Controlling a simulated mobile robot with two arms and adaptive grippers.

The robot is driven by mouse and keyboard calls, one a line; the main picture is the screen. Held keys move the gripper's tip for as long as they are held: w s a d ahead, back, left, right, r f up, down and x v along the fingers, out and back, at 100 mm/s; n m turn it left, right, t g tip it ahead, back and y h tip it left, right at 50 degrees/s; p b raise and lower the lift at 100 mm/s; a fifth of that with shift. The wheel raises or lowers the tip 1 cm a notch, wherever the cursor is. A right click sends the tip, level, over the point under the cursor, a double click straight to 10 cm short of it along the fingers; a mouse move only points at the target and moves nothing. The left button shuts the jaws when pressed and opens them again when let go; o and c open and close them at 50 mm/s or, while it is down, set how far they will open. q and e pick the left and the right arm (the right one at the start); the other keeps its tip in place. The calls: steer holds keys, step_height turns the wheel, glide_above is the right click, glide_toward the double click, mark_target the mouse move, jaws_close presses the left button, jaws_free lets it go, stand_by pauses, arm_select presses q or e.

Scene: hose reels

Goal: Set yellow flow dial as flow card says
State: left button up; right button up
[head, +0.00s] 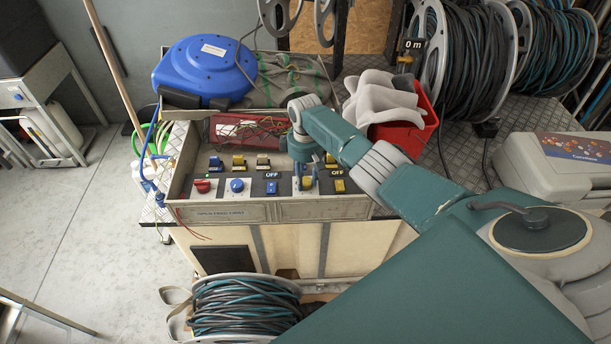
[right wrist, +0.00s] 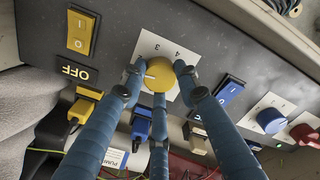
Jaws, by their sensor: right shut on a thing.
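The yellow flow dial (right wrist: 158,73) sits on a white number plate (right wrist: 153,46) on the dark control panel. In the right wrist view I can read a 3 and a 4 on the plate; fingers cover other parts. A pale mark shows on the dial's left side. My right gripper (right wrist: 158,78) has its blue fingers closed around the dial. In the head view the gripper (head: 307,178) reaches down to the dial (head: 307,184) from above. I cannot make out a flow card in either view. My left gripper is not in view.
Beside the dial are a blue switch (head: 271,188) and a yellow switch (head: 340,186). A blue knob (head: 237,185) and a red knob (head: 202,187) sit further left. A red bin (head: 412,128) with grey cloth and a blue hose reel (head: 204,68) stand behind the panel.

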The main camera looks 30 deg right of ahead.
mark_target(306, 180)
steer(key=m, duration=0.3)
steer(key=m+p, duration=0.1)
steer(key=m, duration=0.2)
steer(key=shift+w+r+p, duration=0.15)
steer(key=shift+r+p, duration=0.05)
steer(key=shift+p, duration=0.1)
steer(key=m, duration=0.3)
steer(key=shift+m+p, duration=0.3)
steer(key=shift+m, duration=1.7)
steer(key=shift+w+d+m, duration=0.1)
steer(key=shift+m, duration=0.2)
steer(key=o, duration=1)
steer(key=shift+o, duration=0.8)
step_height(306, 180, up, 12)
steer(key=shift+s+f, duration=0.1)
steer(key=shift+s, duration=0.1)
